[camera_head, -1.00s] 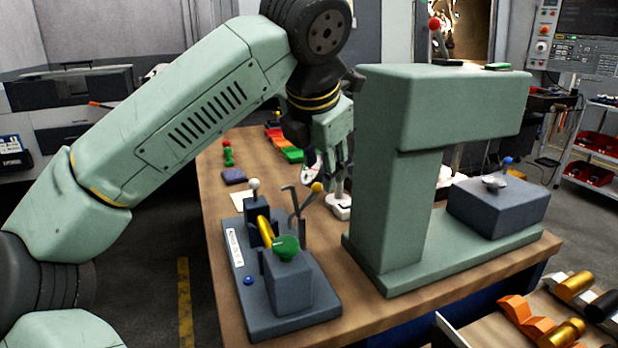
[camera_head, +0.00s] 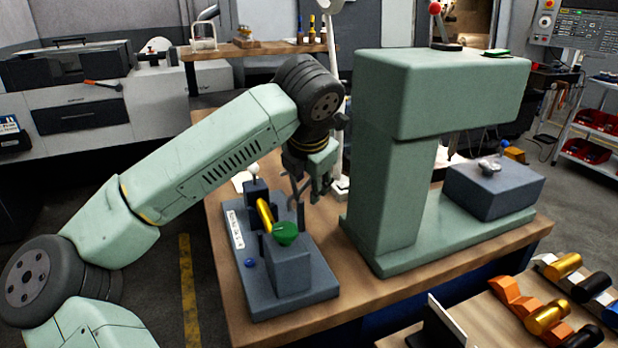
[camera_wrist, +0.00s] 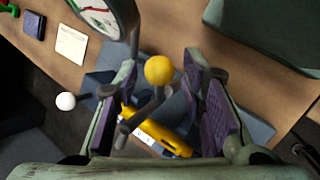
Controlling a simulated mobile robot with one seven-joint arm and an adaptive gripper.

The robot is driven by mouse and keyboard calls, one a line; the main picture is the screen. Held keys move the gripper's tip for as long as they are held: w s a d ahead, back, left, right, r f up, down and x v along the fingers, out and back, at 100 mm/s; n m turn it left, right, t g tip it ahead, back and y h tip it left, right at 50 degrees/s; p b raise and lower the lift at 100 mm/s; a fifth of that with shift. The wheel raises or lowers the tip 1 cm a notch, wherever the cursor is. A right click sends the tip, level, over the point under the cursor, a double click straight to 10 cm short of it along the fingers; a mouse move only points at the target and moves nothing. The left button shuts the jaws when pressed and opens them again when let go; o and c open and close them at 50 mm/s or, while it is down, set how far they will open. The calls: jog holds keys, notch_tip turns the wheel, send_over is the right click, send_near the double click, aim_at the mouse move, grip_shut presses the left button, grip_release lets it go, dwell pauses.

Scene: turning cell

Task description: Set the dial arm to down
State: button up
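The grey fixture (camera_head: 300,277) stands on the wooden bench. It carries a yellow cylinder (camera_head: 265,215) and a green knob (camera_head: 286,233). In the wrist view a yellow ball (camera_wrist: 160,70) tops a dark lever, seemingly the dial arm, beside the yellow cylinder (camera_wrist: 158,135). A dial gauge (camera_wrist: 104,15) with a white face shows at the upper left. My gripper (camera_wrist: 160,66) is open, its purple-padded fingers on either side of the ball with gaps visible. In the head view my gripper (camera_head: 318,190) is low behind the fixture and hides the ball.
A large green press-like frame (camera_head: 395,190) stands close right of my gripper. A white ball (camera_wrist: 66,101) on the fixture shows left of my fingers. A pale card (camera_wrist: 71,44) and a dark block (camera_wrist: 34,25) lie on the bench. Orange holders (camera_head: 515,300) are at front right.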

grip_shut()
dwell(0.4)
dwell(0.5)
